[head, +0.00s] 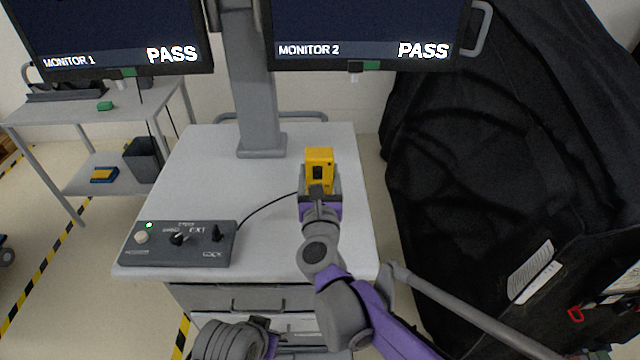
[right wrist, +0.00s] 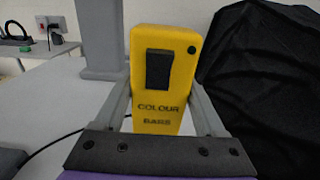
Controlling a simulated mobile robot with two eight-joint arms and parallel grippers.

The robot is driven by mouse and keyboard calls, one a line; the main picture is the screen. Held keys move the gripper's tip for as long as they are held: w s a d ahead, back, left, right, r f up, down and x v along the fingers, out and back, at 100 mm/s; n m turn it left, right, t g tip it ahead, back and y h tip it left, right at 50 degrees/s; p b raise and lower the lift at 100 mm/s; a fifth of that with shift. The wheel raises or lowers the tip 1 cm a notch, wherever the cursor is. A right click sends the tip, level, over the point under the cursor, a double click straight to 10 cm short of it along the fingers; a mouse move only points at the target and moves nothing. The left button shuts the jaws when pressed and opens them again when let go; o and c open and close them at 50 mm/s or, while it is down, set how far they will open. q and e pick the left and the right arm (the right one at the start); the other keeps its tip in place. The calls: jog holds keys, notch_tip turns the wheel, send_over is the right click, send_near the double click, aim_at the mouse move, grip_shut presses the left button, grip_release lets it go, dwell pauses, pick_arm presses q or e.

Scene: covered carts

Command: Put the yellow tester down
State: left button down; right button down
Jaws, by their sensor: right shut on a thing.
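The yellow tester (head: 319,158) is upright over the right part of the white cart top (head: 270,175). In the right wrist view the tester (right wrist: 158,107) fills the middle, with a dark switch and the words "COLOUR BARS" on its face. My right gripper (head: 319,184) is shut on it, one finger on each side. I cannot tell whether its base touches the cart top. Part of my left arm shows at the bottom of the head view, but its fingers cannot be made out clearly.
A grey control box (head: 180,243) with knobs and a green light sits at the cart's front left, with a black cable. A grey post (head: 255,90) carries two monitors reading PASS. A black cover (head: 490,150) hangs at the right. The cart top's middle is clear.

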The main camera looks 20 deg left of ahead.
jog(key=shift+f, duration=1.2)
jog(key=shift+f, duration=0.2)
grip_release()
jog(key=shift+r, duration=0.15)
jog(key=shift+s+r, duration=0.15)
jog(key=shift+s, duration=0.05)
jog(key=v, duration=1.1)
jog(key=shift+s+d+b, duration=0.2)
jog(key=shift+s+b, duration=0.1)
jog(key=shift+b, duration=0.05)
